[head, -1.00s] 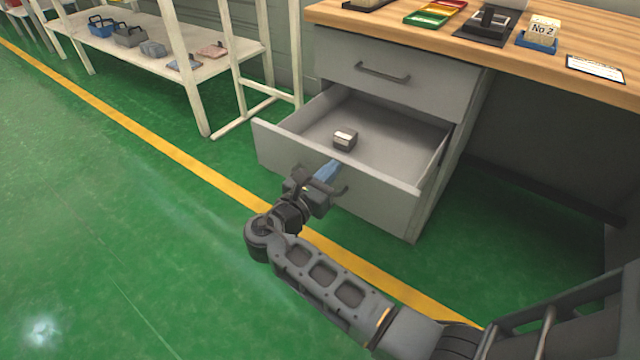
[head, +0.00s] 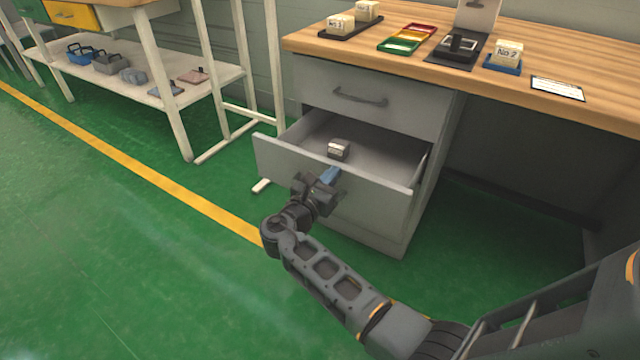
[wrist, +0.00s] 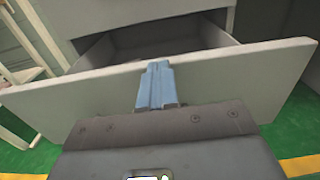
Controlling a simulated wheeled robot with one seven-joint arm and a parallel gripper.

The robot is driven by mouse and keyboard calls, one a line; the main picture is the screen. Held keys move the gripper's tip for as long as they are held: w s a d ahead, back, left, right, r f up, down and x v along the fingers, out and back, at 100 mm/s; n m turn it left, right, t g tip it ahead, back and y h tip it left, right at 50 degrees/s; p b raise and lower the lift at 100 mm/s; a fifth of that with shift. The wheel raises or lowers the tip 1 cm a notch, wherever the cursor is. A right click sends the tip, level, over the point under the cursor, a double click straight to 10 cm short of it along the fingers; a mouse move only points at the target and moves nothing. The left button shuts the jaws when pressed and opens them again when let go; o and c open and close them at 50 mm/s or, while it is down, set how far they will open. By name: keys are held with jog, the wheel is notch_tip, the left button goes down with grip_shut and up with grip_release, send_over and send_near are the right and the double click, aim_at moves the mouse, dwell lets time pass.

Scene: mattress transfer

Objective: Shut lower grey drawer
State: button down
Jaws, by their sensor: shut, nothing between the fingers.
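The lower grey drawer (head: 385,185) is pulled partly out of the grey cabinet beneath the wooden worktop. A small grey block with a light top (head: 339,149) lies inside it. My gripper (head: 331,174) is at the drawer's front panel, its blue fingers shut with nothing between them. In the wrist view the blue fingertips (wrist: 155,68) overlap the upper edge of the front panel (wrist: 230,80); whether they touch it I cannot tell. The drawer's handle is mostly hidden behind my gripper. The upper drawer (head: 375,95) is shut.
The wooden worktop (head: 450,65) holds coloured trays, a black device and labelled boxes. A white shelf rack (head: 215,78) with blue and grey bins stands at left. Green floor along the yellow line (head: 150,180) is clear.

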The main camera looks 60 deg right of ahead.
jog(key=d+b, duration=0.1)
jog(key=d, duration=1.6)
jog(key=shift+w, duration=0.3)
